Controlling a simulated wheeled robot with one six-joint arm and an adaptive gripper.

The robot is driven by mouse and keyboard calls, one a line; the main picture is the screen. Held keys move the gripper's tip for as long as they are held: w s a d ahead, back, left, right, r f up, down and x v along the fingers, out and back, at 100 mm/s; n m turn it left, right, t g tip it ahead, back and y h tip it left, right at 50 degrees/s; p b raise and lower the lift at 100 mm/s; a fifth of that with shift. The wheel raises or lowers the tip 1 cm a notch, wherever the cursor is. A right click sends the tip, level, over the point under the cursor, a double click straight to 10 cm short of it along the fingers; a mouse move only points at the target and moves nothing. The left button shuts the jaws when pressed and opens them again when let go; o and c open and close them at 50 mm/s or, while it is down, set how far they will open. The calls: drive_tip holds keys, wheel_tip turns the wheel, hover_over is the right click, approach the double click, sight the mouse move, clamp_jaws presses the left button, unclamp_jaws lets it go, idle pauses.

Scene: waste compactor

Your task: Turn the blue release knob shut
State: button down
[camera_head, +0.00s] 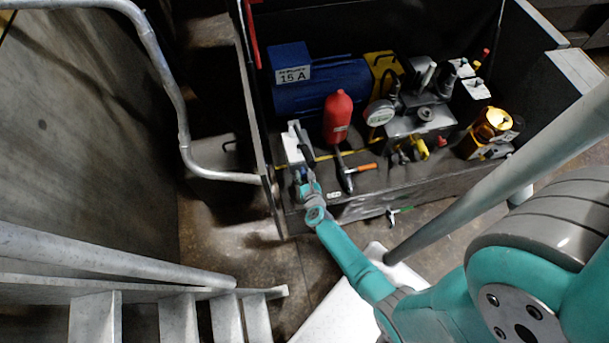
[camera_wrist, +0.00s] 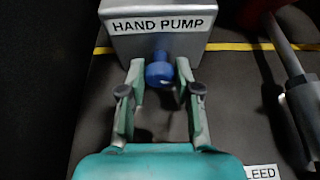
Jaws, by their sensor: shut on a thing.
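The blue release knob (camera_wrist: 160,73) sticks out of the front face of a grey block labelled HAND PUMP (camera_wrist: 155,46) in the wrist view. My gripper (camera_wrist: 160,78) reaches in from below, with one finger on each side of the knob, and is shut on it. In the head view my gripper (camera_head: 303,184) is at the left front of the bench, just below the pale pump block (camera_head: 295,142). The knob is mostly hidden there by my gripper.
A blue motor marked 15 A (camera_head: 325,85) stands behind. A dark panel edge (camera_head: 262,150) rises close on the left. A label ending LEED (camera_wrist: 263,172) is below right.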

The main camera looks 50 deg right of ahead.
drive_tip(key=n+h, duration=0.1)
drive_tip(key=n+g, duration=0.1)
drive_tip(key=n, duration=0.1)
drive_tip(key=shift+w+a+h, duration=0.15)
drive_tip(key=shift+a+h, duration=0.05)
drive_tip(key=shift+h, duration=0.2)
drive_tip(key=shift+f+n+g+h, duration=0.1)
drive_tip(key=shift+n+g+h, duration=0.2)
drive_tip(key=shift+n+h, duration=0.95)
drive_tip(key=shift+n+y, duration=0.25)
drive_tip(key=shift+n, duration=0.1)
drive_tip(key=c, duration=0.8)
unclamp_jaws()
